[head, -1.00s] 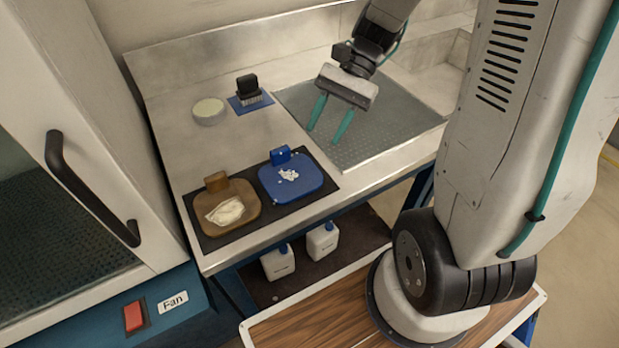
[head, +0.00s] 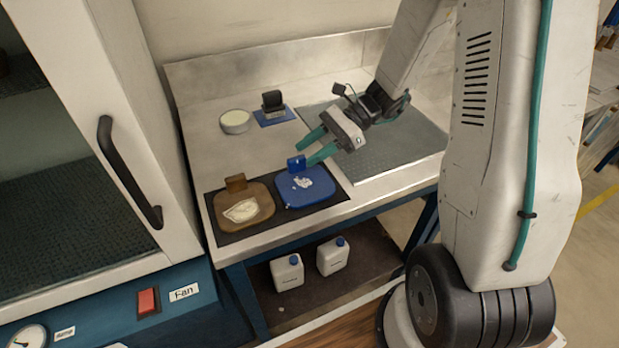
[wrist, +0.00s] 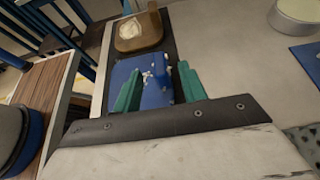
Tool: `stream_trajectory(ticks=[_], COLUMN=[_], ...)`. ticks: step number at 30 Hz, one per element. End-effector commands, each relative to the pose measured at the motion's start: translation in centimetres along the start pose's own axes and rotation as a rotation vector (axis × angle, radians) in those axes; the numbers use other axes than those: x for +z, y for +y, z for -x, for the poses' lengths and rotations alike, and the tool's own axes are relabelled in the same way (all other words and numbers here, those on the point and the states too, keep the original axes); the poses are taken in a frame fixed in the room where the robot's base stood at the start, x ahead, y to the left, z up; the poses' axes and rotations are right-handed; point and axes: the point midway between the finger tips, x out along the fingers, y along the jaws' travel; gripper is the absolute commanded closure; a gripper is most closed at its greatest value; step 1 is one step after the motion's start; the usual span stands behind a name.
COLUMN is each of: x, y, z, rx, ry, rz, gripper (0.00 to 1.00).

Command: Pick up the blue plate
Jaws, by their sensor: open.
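The blue plate (head: 313,189) lies on a dark mat on the steel bench, with small white pieces on it and a blue block-shaped handle (head: 297,163) at its back edge. In the wrist view the blue plate (wrist: 146,77) shows between and beyond the fingers, partly hidden by them. My gripper (head: 309,147) is open and empty. Its teal fingers are above and behind the plate, close to the handle in the head view. In the wrist view my gripper (wrist: 158,84) points toward the plate. I cannot tell whether a finger touches the handle.
A brown plate (head: 262,195) with white powder is left of the blue plate on the dark mat (head: 232,238). Behind are a round white dish (head: 235,121) and a black-handled object (head: 272,102) on a blue pad. A fume cabinet (head: 150,120) stands at left.

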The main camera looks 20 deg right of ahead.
Motion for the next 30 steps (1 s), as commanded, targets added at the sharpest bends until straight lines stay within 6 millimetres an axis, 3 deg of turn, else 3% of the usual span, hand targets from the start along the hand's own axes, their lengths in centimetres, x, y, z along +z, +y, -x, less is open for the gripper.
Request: stream_trajectory(ticks=[3, 10, 15, 30], x=[0.0, 0.1, 0.1, 0.5], y=[0.0, 0.0, 0.0, -0.1], z=[-1.6, -1.9, -1.9, -1.7], rx=[0.003, 0.001, 0.002, 0.001], ry=[0.000, 0.000, 0.000, 0.000], rz=[0.001, 0.002, 0.002, 0.004], gripper=[0.58, 0.58, 1.00, 1.00])
